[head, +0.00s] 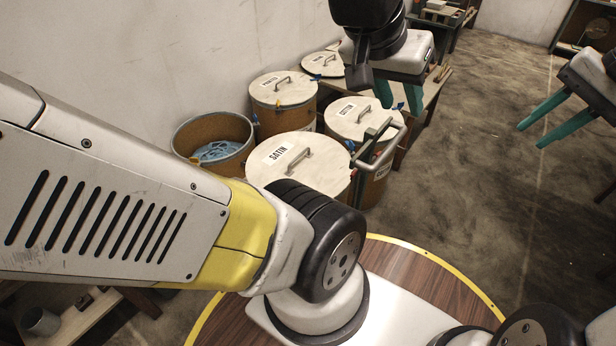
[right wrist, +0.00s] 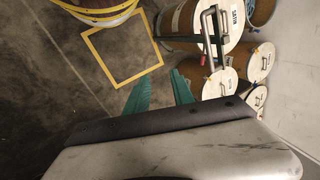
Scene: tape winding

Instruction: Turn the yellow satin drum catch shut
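The nearest drum (head: 300,158) has a pale lid with a bar handle and a SATIN label. It also shows in the right wrist view (right wrist: 229,28). Small blue and red parts show by its right edge, and I cannot make out a yellow catch on it; my left arm hides part of its front. My left gripper (head: 400,97) hangs over the drums' right side, fingers apart, with nothing seen between them. My right gripper (head: 553,120) is off to the right, fingers apart and empty. Its green fingers show in the right wrist view (right wrist: 160,93), apart from the drums.
A grey loop handle with a green bar (head: 381,148) stands by the nearest drum's right edge. More lidded drums (head: 283,90) stand behind. Open floor (head: 490,190) lies right.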

